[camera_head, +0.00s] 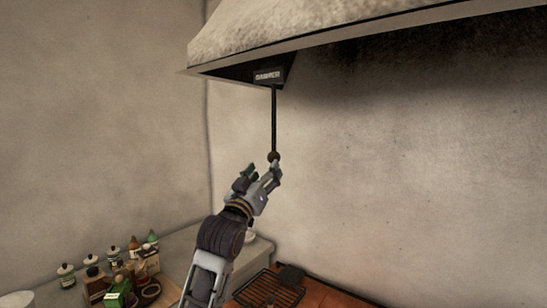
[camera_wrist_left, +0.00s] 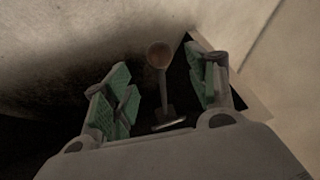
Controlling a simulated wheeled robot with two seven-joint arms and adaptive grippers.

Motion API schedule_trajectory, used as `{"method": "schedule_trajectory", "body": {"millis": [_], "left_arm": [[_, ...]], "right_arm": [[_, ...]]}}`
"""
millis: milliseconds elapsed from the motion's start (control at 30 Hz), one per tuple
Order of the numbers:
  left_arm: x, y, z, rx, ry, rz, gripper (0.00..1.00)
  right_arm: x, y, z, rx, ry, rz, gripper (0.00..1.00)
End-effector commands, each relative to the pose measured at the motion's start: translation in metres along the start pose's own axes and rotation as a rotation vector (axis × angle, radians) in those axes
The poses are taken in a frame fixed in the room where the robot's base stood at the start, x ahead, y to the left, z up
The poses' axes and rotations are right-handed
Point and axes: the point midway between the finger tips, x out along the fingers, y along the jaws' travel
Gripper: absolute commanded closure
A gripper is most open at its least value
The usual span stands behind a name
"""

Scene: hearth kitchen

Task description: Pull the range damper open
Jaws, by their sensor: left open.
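The range damper's dark rod hangs from under the hood, below a plate lettered "DAMPER" (camera_head: 268,76). A round knob (camera_head: 273,156) ends the rod (camera_head: 274,120). My left gripper (camera_head: 262,172) is raised just below the knob, fingers pointing up. In the left wrist view the reddish-brown knob (camera_wrist_left: 159,55) and its rod (camera_wrist_left: 164,95) show between the two green-padded fingers of the left gripper (camera_wrist_left: 160,95), with gaps on both sides. The left gripper is open and no finger clearly touches the knob. My right gripper is not in view.
The pale range hood (camera_head: 340,25) overhangs at the top. Several small bottles and jars (camera_head: 115,270) stand at the lower left. A black grate (camera_head: 268,290) lies on the reddish surface below my arm. The air right of the rod is clear.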

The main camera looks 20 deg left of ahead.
Motion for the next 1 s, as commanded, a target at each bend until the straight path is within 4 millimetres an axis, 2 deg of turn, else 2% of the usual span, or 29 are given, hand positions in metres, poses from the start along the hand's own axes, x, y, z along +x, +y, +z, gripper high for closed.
{"method": "schedule_trajectory", "body": {"millis": [167,700,1000], "left_arm": [[0.019,0.001,-0.001,0.0,0.0,0.0,0.43],[0.069,0.001,-0.001,-0.001,0.0,0.0,0.43],[0.085,0.0,-0.001,-0.001,0.001,0.0,0.43]], "right_arm": [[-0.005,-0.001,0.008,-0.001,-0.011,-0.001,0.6],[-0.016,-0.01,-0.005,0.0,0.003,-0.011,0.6],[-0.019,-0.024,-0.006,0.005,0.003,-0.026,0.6]]}}
